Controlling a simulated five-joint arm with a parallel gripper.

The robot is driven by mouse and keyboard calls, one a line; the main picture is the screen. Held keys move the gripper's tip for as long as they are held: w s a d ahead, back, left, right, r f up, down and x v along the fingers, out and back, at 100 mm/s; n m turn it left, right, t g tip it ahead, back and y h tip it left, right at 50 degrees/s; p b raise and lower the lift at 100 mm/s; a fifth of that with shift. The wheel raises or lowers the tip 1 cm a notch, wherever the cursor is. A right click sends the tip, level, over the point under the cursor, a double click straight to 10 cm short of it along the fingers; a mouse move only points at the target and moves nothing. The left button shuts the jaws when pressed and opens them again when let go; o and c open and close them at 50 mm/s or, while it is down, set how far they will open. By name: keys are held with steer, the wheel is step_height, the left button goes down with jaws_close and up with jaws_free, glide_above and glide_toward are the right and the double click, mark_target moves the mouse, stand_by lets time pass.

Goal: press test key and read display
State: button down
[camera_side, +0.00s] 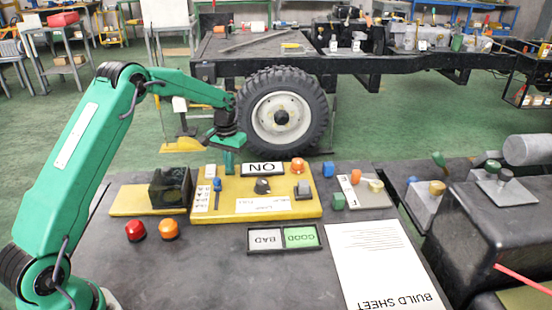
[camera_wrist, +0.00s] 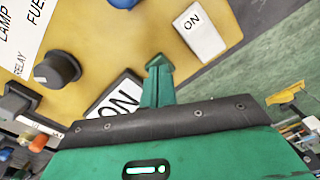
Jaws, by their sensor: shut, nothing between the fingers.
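A yellow test panel (camera_side: 236,211) lies on the dark bench. Its black-framed display (camera_side: 263,169) reads "ON"; it also shows in the wrist view (camera_wrist: 122,97), partly covered by my gripper. A white key-like block (camera_wrist: 200,31) marked "ON" sits near the panel's edge; in the side view a small white block (camera_side: 210,170) is at the panel's back left. My gripper (camera_side: 229,160) points down at the panel's back edge, between that block and the display. Its green fingers (camera_wrist: 158,68) are shut and empty. I cannot tell whether they touch the panel.
The panel carries a black knob (camera_side: 262,186), a blue lever (camera_side: 217,185), an orange button (camera_side: 298,165) and a grey switch (camera_side: 303,189). A black box (camera_side: 170,188) stands left. A GOOD/BAD tray (camera_side: 284,239) and build sheet (camera_side: 383,265) lie in front. The front-left bench is mostly clear.

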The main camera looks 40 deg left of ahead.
stand_by(0.4)
steer(key=shift+r, duration=1)
steer(key=shift+r, duration=0.15)
steer(key=shift+r, duration=2.3)
steer(key=shift+r, duration=0.15)
